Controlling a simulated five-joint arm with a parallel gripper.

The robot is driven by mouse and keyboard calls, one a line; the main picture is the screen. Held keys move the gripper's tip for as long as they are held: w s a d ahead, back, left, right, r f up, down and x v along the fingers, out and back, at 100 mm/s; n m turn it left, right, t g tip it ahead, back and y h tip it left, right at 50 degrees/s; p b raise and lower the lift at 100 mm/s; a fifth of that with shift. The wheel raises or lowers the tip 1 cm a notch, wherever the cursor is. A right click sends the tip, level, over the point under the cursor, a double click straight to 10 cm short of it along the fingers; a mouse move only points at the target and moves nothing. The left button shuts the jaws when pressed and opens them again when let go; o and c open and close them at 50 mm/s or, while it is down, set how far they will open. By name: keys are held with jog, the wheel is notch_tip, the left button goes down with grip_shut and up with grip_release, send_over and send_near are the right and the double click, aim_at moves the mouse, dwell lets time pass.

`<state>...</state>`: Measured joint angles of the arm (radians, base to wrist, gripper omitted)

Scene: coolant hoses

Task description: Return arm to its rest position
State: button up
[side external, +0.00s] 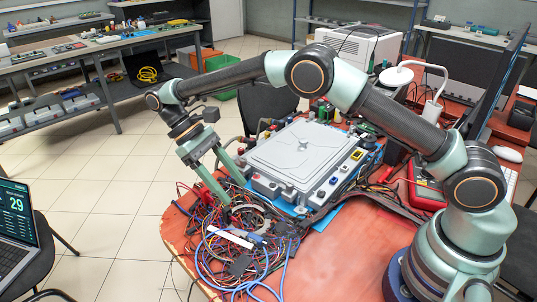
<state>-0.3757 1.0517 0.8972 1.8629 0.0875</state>
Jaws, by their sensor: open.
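My gripper (222,178) has two long pale green fingers, spread apart and pointing down. It is at the left side of the orange-red table (183,232), over the back edge of a tangled heap of hoses and cables (243,250). The heap has blue, black, red and white strands. I see nothing held between the fingers. The lower fingertip reaches close to the heap; I cannot tell whether it touches. A grey flat-topped unit (303,153) with fittings along its rim sits just right of the gripper on a blue mat (322,219). My arm arches above this unit.
A red device (424,188) and a monitor (503,62) stand on the table's right side. A white printer-like box (358,45) is behind. A laptop (14,228) on a chair is at the left edge. Open tiled floor (105,200) lies left of the table.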

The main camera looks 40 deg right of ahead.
jog(key=s+d+r+m+t+y, duration=0.1)
jog(key=d+r+t, duration=0.25)
jog(key=r, duration=0.25)
jog(key=s+d+r+m+t+y, duration=0.1)
jog(key=s+d+r+t+y, duration=0.1)
jog(key=d+r, duration=0.4)
jog(key=s+d+r+m+t, duration=0.1)
jog(key=s+d+t, duration=0.5)
jog(key=s+t, duration=0.1)
jog(key=shift+s+d+r, duration=0.15)
jog(key=shift+s+r, duration=0.1)
jog(key=shift+s, duration=0.6)
jog(key=shift+c, duration=0.3)
